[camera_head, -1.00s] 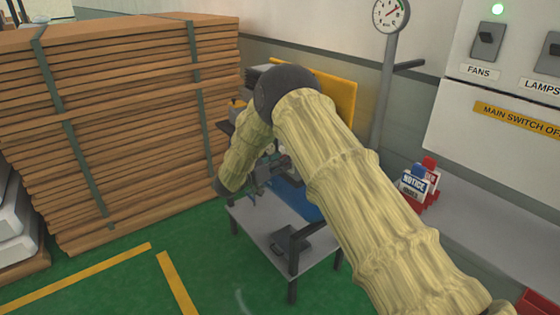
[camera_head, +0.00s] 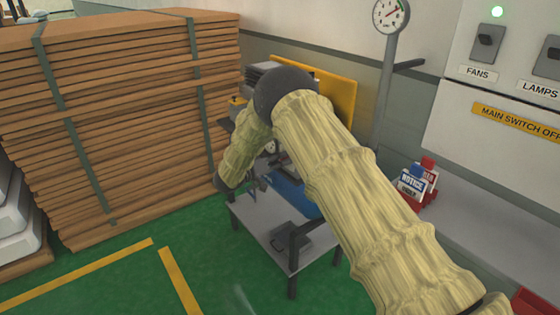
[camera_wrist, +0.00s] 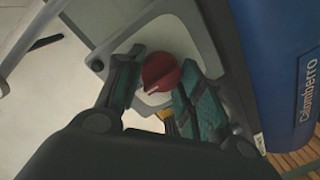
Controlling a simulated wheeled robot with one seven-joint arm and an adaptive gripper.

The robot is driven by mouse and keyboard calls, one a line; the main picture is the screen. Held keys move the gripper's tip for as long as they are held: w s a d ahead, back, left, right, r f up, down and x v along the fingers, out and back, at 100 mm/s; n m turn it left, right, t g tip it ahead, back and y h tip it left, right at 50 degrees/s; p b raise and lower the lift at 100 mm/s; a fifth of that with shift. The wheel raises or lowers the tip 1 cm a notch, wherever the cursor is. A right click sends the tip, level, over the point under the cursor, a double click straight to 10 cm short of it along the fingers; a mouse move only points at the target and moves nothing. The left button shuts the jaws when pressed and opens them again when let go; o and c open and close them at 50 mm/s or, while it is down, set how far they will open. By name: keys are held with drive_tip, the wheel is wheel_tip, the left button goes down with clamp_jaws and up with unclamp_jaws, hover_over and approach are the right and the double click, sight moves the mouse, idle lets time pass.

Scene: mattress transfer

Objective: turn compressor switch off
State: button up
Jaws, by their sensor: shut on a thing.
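The compressor has a blue tank (camera_head: 293,192) and stands on a small grey table, partly hidden behind my arm in the head view. In the wrist view its blue tank (camera_wrist: 290,70) with white lettering fills the right side. A red knob (camera_wrist: 161,72), which looks like the compressor switch, sits within a grey frame. My gripper (camera_wrist: 158,68) is shut on this red knob, one finger on each side. The knob's exact on or off position cannot be told.
The grey table (camera_head: 262,228) stands on a green floor with yellow lines. A tall strapped stack of brown boards (camera_head: 120,120) is to the left.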

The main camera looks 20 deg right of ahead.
drive_tip(key=o, duration=1)
drive_tip(key=v, duration=1.2)
drive_tip(key=shift+s, duration=0.1)
